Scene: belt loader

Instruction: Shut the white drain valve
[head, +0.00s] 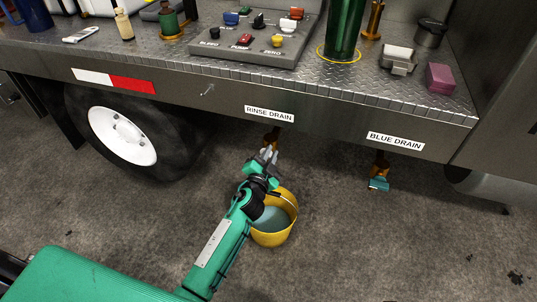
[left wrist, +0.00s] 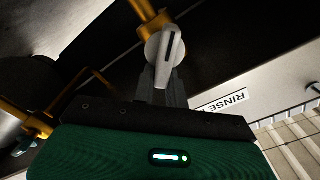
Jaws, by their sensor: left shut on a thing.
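The white drain valve (left wrist: 167,46) shows in the left wrist view as a white lever on a round hub, joined to a brass pipe (left wrist: 152,13). My left gripper (left wrist: 163,78) is shut on the lower part of the white lever. In the head view my left gripper (head: 268,156) is under the deck edge, just below the RINSE DRAIN label (head: 269,114), and hides most of the white valve. The brass pipe above it shows there. My right gripper is not in view.
A yellow bucket (head: 288,236) with bluish liquid stands on the floor below the valve. A second drain with a blue handle (head: 379,184) hangs at the right under the BLUE DRAIN label (head: 396,141). A wheel (head: 122,135) is at the left.

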